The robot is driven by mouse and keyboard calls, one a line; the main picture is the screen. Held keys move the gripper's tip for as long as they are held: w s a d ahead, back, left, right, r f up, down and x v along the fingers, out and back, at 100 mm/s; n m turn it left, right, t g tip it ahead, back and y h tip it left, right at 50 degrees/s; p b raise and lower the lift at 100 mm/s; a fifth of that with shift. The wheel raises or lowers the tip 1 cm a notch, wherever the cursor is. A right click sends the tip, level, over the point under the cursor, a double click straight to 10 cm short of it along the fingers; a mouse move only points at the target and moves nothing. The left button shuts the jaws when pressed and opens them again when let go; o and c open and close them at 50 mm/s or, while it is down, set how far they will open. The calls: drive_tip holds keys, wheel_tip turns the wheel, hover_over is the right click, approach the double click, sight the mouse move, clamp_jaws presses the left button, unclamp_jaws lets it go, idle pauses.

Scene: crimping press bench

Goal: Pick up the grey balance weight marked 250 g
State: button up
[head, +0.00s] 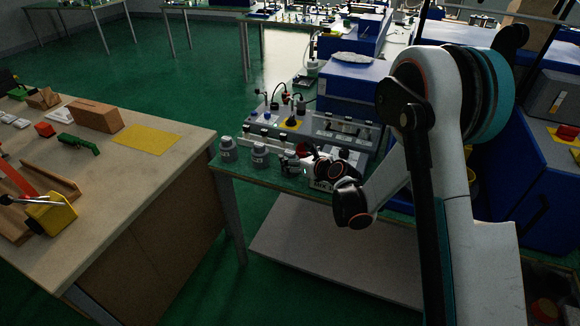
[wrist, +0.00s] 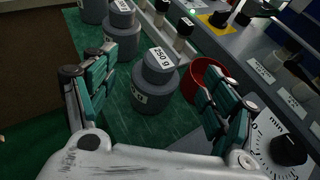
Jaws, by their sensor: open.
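The grey balance weight marked 250 g (wrist: 155,92) stands upright on the green bench top in the wrist view, with its white label facing me. It is a wide cylinder with a narrower knob on top. My gripper (wrist: 157,88) is open, with one teal-padded finger to the left of the weight and the other to the right. The weight appears between and beyond the fingers, and I see no contact. In the head view my gripper (head: 318,168) is at the bench's edge, beside the nearest grey weight (head: 290,163), which it partly hides.
Two more grey weights (wrist: 122,48) (wrist: 95,10) stand to the left and behind. A red bowl (wrist: 204,78) is close on the right, by the right finger. A timer dial (wrist: 285,150) is at lower right. A grey apparatus (wrist: 270,75) with labels borders the right side.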

sight(293, 156)
drive_tip(key=b+x, duration=0.2)
drive_tip(key=x, duration=0.3)
drive_tip(key=shift+f, duration=0.2)
drive_tip(key=shift+r, duration=0.1)
drive_tip(key=c, duration=1.4)
